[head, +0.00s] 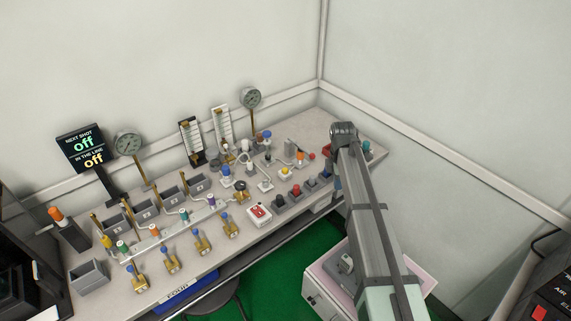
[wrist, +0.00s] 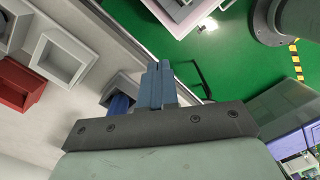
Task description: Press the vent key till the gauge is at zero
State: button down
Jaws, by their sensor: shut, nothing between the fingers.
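Two round gauges on brass posts stand at the back of the bench, one at the left (head: 128,143) and one near the corner (head: 250,98). Their needles are too small to read. A small white base with a yellow button (head: 285,171) sits mid-bench; I cannot tell which control is the vent key. My gripper (wrist: 158,80) shows in the wrist view with its blue fingers together and empty, above the bench's front edge. In the head view my arm hides most of it, at the right part of the bench.
A red open box (wrist: 18,86) and a pale open box (wrist: 62,57) lie left of my fingers in the wrist view. Green floor (head: 285,262) lies below.

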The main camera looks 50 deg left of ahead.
aim_at(285, 170)
jog(key=s+a+r+n, duration=0.3)
jog(key=s+a+r, duration=0.2)
jog(key=a+r, duration=0.2)
jog(key=s+a+r+n+y, duration=0.1)
jog(key=s+a+r+n, duration=0.2)
jog(key=s+a+r, duration=0.2)
jog(key=a+r, duration=0.3)
jog(key=r, duration=0.1)
jog(key=shift+s+a+r+n, duration=0.15)
jog(key=shift+s+r+n, duration=0.25)
jog(key=f, duration=1.4)
jog(key=shift+w+a, duration=0.2)
jog(key=shift+a, duration=0.1)
